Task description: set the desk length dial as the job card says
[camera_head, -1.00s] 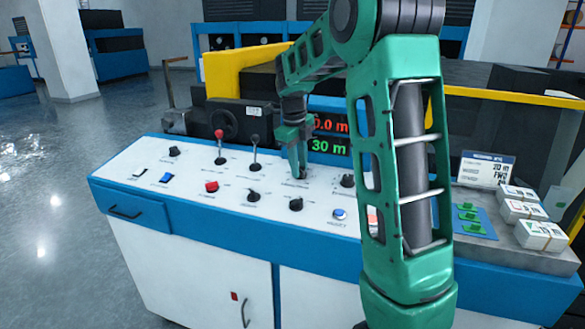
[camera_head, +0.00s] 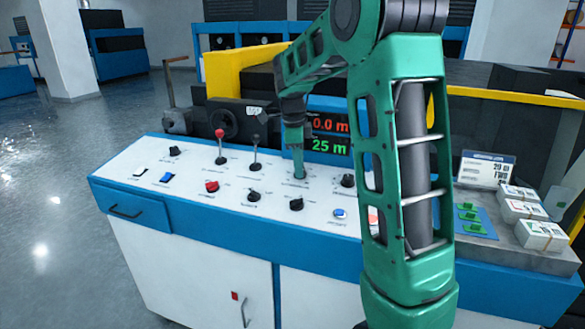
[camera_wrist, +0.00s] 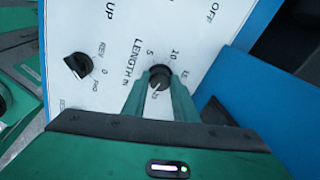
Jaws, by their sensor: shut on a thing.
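The length dial (camera_wrist: 160,76) is a black knob on the white desk panel, marked "LENGTH m" with 5 and 10 readable around it. My gripper (camera_wrist: 160,95) is shut on the dial, one green finger on each side. In the head view my gripper (camera_head: 299,173) points down at the panel and hides the dial. The green readout (camera_head: 330,146) shows 25 m, below a red readout (camera_head: 330,125) of 0.0 m. The job card (camera_head: 486,168) stands at the right; its small text is blurred and seems to read 20 m, FWD.
Other black knobs (camera_head: 296,204) sit close by on the panel, with a red-topped lever (camera_head: 220,147) and a black lever (camera_head: 255,152) to the left. Another knob (camera_wrist: 77,66) marked REV, 0 and FWD lies left in the wrist view. Wrapped card stacks (camera_head: 541,235) lie right.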

